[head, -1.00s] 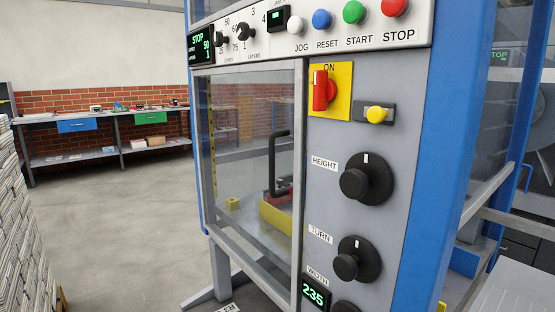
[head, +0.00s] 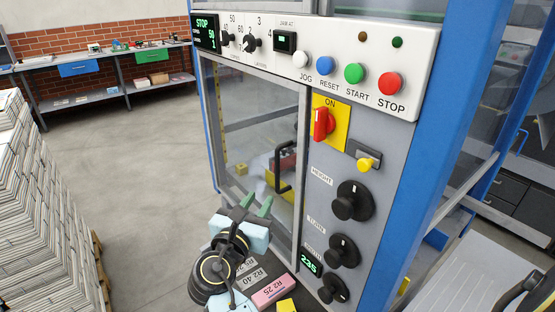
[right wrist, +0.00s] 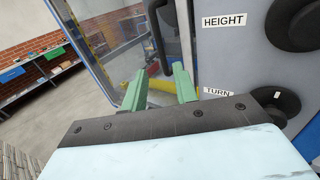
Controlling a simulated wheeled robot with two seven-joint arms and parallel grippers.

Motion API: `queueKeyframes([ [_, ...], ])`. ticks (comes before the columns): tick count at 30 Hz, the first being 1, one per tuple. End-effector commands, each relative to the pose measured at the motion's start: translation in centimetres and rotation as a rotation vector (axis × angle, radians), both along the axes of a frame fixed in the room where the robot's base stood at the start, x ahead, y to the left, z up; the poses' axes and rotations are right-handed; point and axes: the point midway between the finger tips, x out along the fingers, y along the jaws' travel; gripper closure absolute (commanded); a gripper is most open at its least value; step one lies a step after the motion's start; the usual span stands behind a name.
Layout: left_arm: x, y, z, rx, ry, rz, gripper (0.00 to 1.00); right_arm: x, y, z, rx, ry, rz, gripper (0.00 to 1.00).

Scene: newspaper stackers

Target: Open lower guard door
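The lower guard door (head: 245,115) is a clear pane in a grey frame, below the machine's control panel. It looks shut, its right edge against the grey knob panel. Its black upright bar handle (head: 279,171) is near the right edge of the pane. My right gripper (head: 254,204) is in front of the door's lower part, below and left of the handle and apart from it. Its two green fingers are spread and empty; they also show in the right wrist view (right wrist: 158,88), pointing toward the door. My left gripper is in no view.
The panel right of the door carries a red switch (head: 321,124), a yellow latch-like knob (head: 366,163) and black dials (head: 352,201). Labelled blocks (head: 270,291) lie below the door. Newspaper stacks (head: 45,200) stand at left. The floor between is clear.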

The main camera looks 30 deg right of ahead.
Motion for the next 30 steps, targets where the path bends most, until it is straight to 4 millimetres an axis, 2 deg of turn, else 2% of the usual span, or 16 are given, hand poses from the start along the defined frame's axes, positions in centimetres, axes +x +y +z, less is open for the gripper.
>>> queueKeyframes([
  [5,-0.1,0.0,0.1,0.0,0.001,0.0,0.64,1.4,-1.9,0.1,-0.007,0.002,-0.004,0.71],
  [18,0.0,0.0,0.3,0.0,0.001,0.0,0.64,6.8,-8.7,0.0,-0.004,0.0,-0.002,0.71],
  [24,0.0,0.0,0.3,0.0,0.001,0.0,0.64,7.9,-10.1,0.0,-0.003,0.0,-0.001,0.71],
  [30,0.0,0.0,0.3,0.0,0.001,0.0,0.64,8.1,-10.4,0.0,-0.001,0.0,0.0,0.71],
])
